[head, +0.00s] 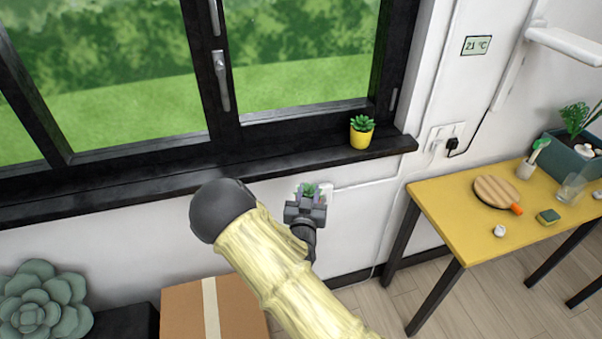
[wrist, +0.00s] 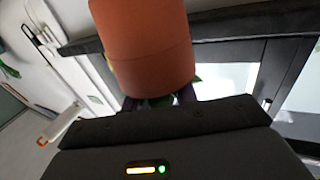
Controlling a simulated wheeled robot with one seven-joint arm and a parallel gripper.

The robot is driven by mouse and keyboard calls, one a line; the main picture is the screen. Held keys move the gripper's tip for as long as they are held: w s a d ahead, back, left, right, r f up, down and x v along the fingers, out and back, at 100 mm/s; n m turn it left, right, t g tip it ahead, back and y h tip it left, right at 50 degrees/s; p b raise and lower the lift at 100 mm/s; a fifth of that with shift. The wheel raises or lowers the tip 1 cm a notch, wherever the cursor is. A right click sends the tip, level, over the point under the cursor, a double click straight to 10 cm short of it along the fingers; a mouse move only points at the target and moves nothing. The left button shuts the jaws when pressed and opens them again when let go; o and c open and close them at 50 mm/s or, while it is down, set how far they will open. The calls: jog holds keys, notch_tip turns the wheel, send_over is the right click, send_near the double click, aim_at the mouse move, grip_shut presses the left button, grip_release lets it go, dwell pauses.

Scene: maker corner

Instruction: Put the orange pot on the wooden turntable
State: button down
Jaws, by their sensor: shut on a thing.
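The orange pot (wrist: 145,50) fills the upper middle of the wrist view, right at the fingers. My gripper (wrist: 160,101) is shut on it; the exact contact is partly hidden behind the dark gripper body. In the head view my gripper (head: 306,200) is below the window sill, in front of the white wall. A small green plant (head: 309,189) shows at the fingers, while the pot itself is mostly hidden there. The round wooden turntable (head: 492,190) lies on the yellow table at the right, well apart from my gripper. Nothing stands on it.
The yellow table (head: 450,220) also holds a small cup (head: 525,169), a glass (head: 571,188), a sponge (head: 548,216), a white item (head: 499,231) and a teal planter (head: 575,152). A yellow pot (head: 361,137) stands on the black sill. A cardboard box (head: 240,310) is below my arm.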

jog(key=s+d+f+n+y, duration=0.1)
jog(key=s+d+f, duration=0.5)
jog(key=f, duration=0.3)
jog(key=s+d+f+y, duration=0.1)
jog(key=s+d+f, duration=0.4)
jog(key=f, duration=0.4)
jog(key=shift+s+d+n, duration=0.35)
jog(key=shift+d+n, duration=0.05)
jog(key=shift+d, duration=0.4)
jog(key=shift+w+f, duration=0.1)
